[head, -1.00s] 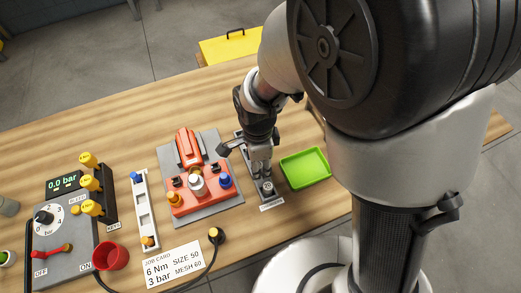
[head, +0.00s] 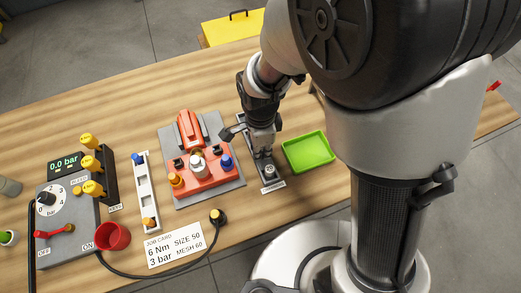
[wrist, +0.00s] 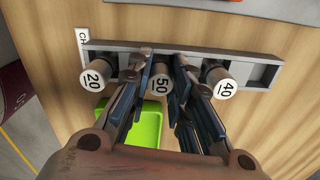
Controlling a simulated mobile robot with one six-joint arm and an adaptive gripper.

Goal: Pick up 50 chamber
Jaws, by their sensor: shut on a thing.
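The 50 chamber (wrist: 161,88) is a pale cylinder with a dark "50" on its end face, in the middle of the grey rack (wrist: 108,50) in the wrist view. My gripper (wrist: 162,66) has its fingers on either side of it and is shut on it. The chamber still appears within the rack; whether it is lifted clear I cannot tell. In the head view my gripper (head: 262,145) is over the rack (head: 272,183) and hides the chamber.
The 20 chamber (wrist: 94,77) and 40 chamber (wrist: 221,84) flank the 50 closely. A green tray (head: 308,152) lies right of the rack. A red fixture (head: 205,178) on a grey plate stands left. Bare table lies behind the rack.

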